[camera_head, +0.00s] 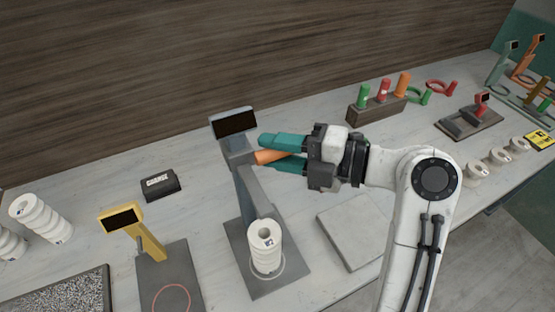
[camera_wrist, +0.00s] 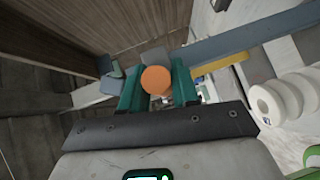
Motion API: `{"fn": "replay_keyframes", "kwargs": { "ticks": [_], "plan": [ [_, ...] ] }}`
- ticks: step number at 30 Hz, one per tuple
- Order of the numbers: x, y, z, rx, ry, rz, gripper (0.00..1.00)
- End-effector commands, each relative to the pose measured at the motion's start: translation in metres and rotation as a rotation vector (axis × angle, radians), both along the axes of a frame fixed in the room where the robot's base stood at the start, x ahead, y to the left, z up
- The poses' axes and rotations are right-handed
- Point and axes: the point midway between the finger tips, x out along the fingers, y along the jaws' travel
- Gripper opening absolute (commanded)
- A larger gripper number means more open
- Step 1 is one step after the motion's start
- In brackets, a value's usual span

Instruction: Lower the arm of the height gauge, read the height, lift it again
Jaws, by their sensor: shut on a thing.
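The height gauge is grey, with an upright column (camera_head: 249,190) on a flat base plate (camera_head: 285,283) and a dark display (camera_head: 236,123) on top; I can make out no figures on it. An orange handle (camera_head: 266,157) sticks out near the top of the column. My gripper (camera_head: 276,152) has its teal fingers shut on this handle. In the wrist view the handle's round end (camera_wrist: 156,80) sits between the fingertips (camera_wrist: 158,88). A white ribbed clay piece (camera_head: 265,249) stands upright on the base plate, below the handle. The gauge's arm is hard to make out behind my fingers.
A yellow gauge (camera_head: 133,232) stands to the left, with a black box (camera_head: 160,185) behind it. A pale slab (camera_head: 352,232) lies to the right. A rack (camera_head: 377,107) of coloured handles stands behind. More white pieces (camera_head: 40,217) stand at the far left.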

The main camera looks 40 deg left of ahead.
Motion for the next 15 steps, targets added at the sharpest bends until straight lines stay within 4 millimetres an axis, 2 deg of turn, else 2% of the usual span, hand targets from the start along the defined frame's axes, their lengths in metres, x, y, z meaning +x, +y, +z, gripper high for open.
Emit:
{"fn": "replay_keyframes", "kwargs": {
  "ticks": [1, 5, 6, 11, 15],
  "plan": [
    [0.0011, -0.0003, 0.0065, 0.012, -0.005, -0.003, 0.0],
    [0.0011, -0.0002, 0.0075, 0.013, -0.007, -0.003, 0.0],
    [0.0011, -0.0002, 0.0078, 0.015, -0.007, -0.002, 0.33],
    [0.0009, -0.0002, 0.0069, 0.013, -0.007, -0.001, 0.48],
    [0.0007, -0.0001, 0.0054, 0.011, -0.005, -0.001, 0.5]
  ]
}}
